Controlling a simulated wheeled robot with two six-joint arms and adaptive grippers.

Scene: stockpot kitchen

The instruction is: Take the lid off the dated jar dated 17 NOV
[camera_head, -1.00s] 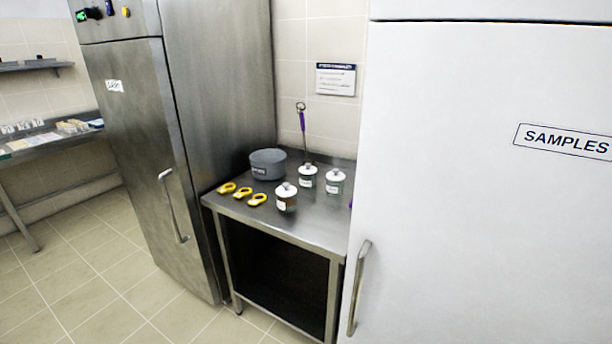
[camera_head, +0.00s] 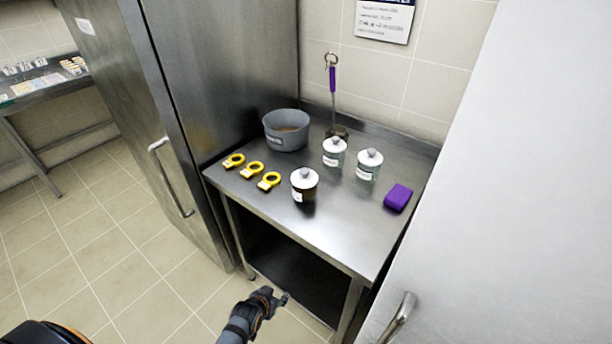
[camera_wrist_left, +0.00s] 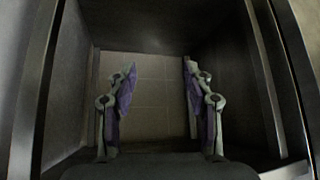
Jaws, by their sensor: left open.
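Three lidded jars with white knobbed lids stand on a steel table. The front jar (camera_head: 304,184) has brown contents. A second jar (camera_head: 334,152) stands behind it, and a third jar (camera_head: 368,165) stands to the right of that one. Each bears a small white label, too small to read, so I cannot tell which is dated 17 NOV. My left gripper (camera_head: 284,297) is below and in front of the table, apart from the jars. In the left wrist view its fingers (camera_wrist_left: 158,85) are spread with nothing between them. My right gripper is not in view.
The steel table (camera_head: 325,240) also holds a grey pot (camera_head: 286,130), several yellow rings (camera_head: 252,170), a purple block (camera_head: 398,197) and a purple-handled ladle (camera_head: 332,85). Tall cabinets flank it. A white door's handle (camera_head: 402,318) is at the lower right.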

